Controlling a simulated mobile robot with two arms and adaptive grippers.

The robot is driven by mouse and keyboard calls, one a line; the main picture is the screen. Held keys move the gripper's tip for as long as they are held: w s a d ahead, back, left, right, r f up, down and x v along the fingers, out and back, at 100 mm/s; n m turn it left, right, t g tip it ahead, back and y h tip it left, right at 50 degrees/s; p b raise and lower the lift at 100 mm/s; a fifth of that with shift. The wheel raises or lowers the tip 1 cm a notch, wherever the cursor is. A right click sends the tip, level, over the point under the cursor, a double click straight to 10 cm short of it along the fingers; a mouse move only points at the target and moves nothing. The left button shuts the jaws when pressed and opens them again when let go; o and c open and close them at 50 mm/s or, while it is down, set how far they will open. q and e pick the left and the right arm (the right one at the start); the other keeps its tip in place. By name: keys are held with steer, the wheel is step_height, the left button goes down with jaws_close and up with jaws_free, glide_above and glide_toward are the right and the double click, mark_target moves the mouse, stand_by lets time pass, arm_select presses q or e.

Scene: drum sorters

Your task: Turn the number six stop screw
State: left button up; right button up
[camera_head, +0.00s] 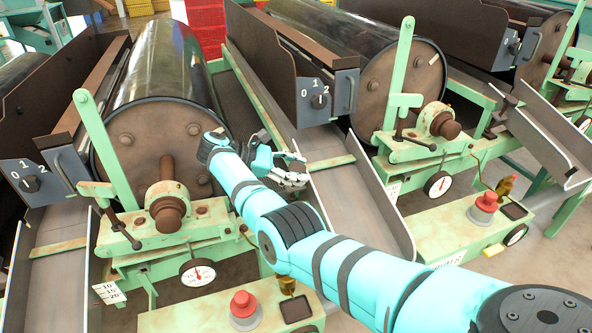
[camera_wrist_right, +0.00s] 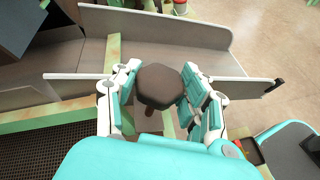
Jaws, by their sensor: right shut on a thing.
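A stop screw with a dark brown hexagonal head (camera_wrist_right: 160,86) and a thin brown shank stands between the fingers of my right gripper (camera_wrist_right: 156,102) in the wrist view. The fingers are closed on the sides of the head. In the head view the right gripper (camera_head: 284,169) is above the chute between two drums, and the screw is hidden. No number is readable on the screw, so I cannot tell if it is number six. My left gripper is not in view.
A left drum (camera_head: 165,75) and a middle drum (camera_head: 395,85) stand on green frames with upright levers. Switch panels (camera_head: 320,97) marked 0, 1, 2 sit beside them. A grey chute (camera_head: 350,200) lies under my arm. Red buttons (camera_head: 243,305) and round gauges (camera_head: 198,272) are in front.

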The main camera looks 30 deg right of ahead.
steer(key=o, duration=0.8)
steer(key=shift+s+a+f, duration=0.1)
steer(key=shift+s+f, duration=0.2)
steer(key=shift+f, duration=0.15)
steer(key=o, duration=0.4)
steer(key=shift+s+r, duration=0.1)
steer(key=shift+r, duration=0.1)
steer(key=shift+r, duration=0.15)
steer(key=shift+w+r, duration=0.2)
steer(key=shift+r, duration=0.05)
step_height(320, 180, up, 9)
steer(key=shift+s+r, duration=0.1)
steer(key=shift+r, duration=0.05)
